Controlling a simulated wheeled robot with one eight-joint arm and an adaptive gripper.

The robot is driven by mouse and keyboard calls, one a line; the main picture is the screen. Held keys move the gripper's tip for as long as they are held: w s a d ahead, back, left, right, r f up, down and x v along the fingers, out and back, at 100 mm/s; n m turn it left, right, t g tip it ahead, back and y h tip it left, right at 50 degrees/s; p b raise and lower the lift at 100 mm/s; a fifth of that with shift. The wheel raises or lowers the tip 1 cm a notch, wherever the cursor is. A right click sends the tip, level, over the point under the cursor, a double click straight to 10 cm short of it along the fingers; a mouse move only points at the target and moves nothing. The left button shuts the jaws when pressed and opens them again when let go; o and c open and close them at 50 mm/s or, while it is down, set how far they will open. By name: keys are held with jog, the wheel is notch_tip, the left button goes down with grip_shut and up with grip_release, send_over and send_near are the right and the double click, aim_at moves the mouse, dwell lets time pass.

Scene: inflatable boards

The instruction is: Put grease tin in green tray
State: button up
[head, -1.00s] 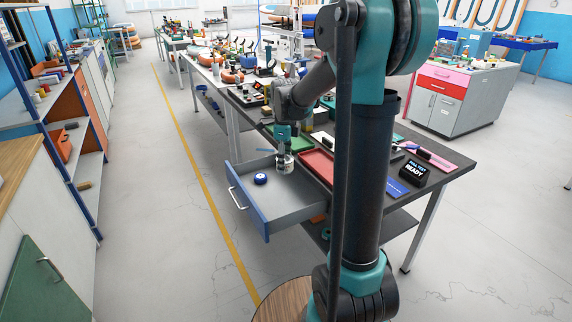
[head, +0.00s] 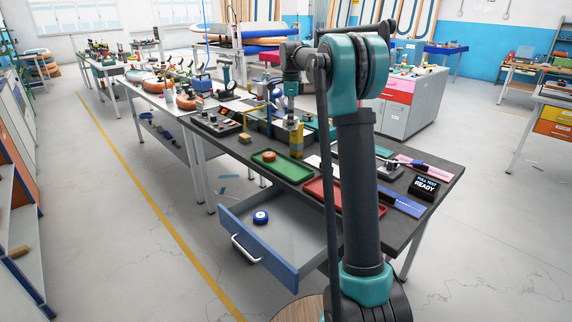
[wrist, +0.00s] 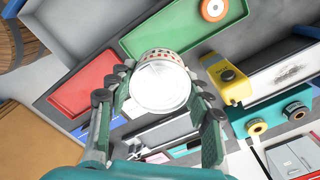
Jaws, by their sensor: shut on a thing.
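The grease tin (wrist: 160,86), a round can with a pale silver lid and a patterned reddish band, is held between the fingers of my gripper (wrist: 161,92) in the wrist view. In the head view my gripper (head: 292,112) is raised over the table behind the green tray; the tin is hard to make out there. The green tray (head: 290,171) lies on the dark table near its drawer-side edge and holds an orange round thing (head: 269,156). In the wrist view the tin overlaps the edge of the green tray (wrist: 142,38), and the orange roll (wrist: 213,9) is at its far end.
A red tray (head: 318,187) lies beside the green one. The drawer (head: 290,236) stands open below with a blue round thing (head: 261,217) in it. A yellow container (wrist: 238,88) stands close to the green tray. Tools and a display (head: 424,186) occupy the table's right.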

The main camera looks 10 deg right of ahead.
aim_at(290, 171)
notch_tip(290, 171, down, 20)
jog(key=shift+r, duration=0.15)
dwell(0.4)
jog(key=o, duration=1.2)
notch_tip(290, 171, up, 12)
jog(key=s+d+f+n+t, duration=0.1)
jog(key=s+f+n, duration=0.4)
jog(key=s, duration=0.9)
jog(key=s+d+f+n+t, duration=0.1)
jog(key=s+f+n, duration=0.4)
jog(key=s, duration=0.8)
jog(key=s+d+f+n+t, duration=0.2)
jog(key=s+f+n, duration=0.3)
jog(key=s+n, duration=0.4)
jog(key=s, duration=0.5)
jog(key=shift+s+n, duration=0.3)
jog(key=shift+n, duration=0.1)
